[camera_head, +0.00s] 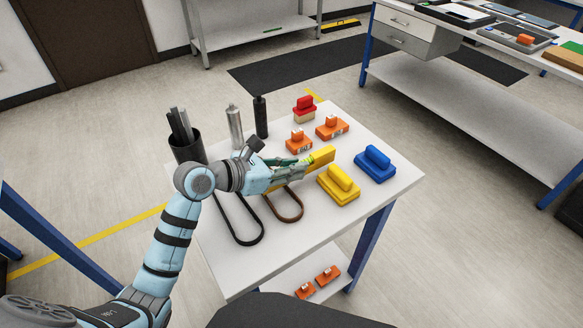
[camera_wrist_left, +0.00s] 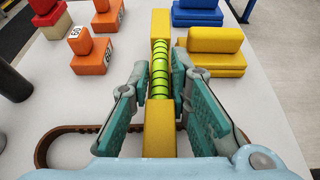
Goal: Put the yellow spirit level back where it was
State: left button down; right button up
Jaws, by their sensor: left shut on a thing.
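The yellow spirit level (camera_head: 321,157) is a long yellow bar over the white table, and its end sticks out past my left gripper (camera_head: 300,168). In the left wrist view, the spirit level (camera_wrist_left: 160,132) runs lengthwise between the fingers of my left gripper (camera_wrist_left: 160,85), with its green ringed vial (camera_wrist_left: 159,70) at the fingertips. The fingers are shut on it. I cannot tell whether it touches the tabletop or hangs just above it. My right gripper is not in view.
On the white table (camera_head: 370,200) stand yellow (camera_head: 338,187), blue (camera_head: 374,165), orange (camera_head: 299,142) and red (camera_head: 304,105) blocks. Black (camera_head: 238,238) and brown (camera_head: 287,210) belts lie in front. A black cup of rods (camera_head: 187,150) and two cylinders (camera_head: 235,128) stand at the left.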

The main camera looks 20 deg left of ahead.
pick_arm(q)
jog(key=shift+f+b, duration=0.4)
jog(key=shift+f, duration=0.1)
jog(key=c, duration=1.5)
grip_release()
jog(key=shift+r, duration=0.1)
jog(key=shift+r, duration=0.2)
jog(key=shift+r+p, duration=0.5)
jog(key=shift+p, duration=0.1)
jog(key=p+v, duration=0.1)
jog(key=v, duration=1.1)
jog(key=shift+d+f, duration=0.1)
jog(key=shift+f, duration=0.05)
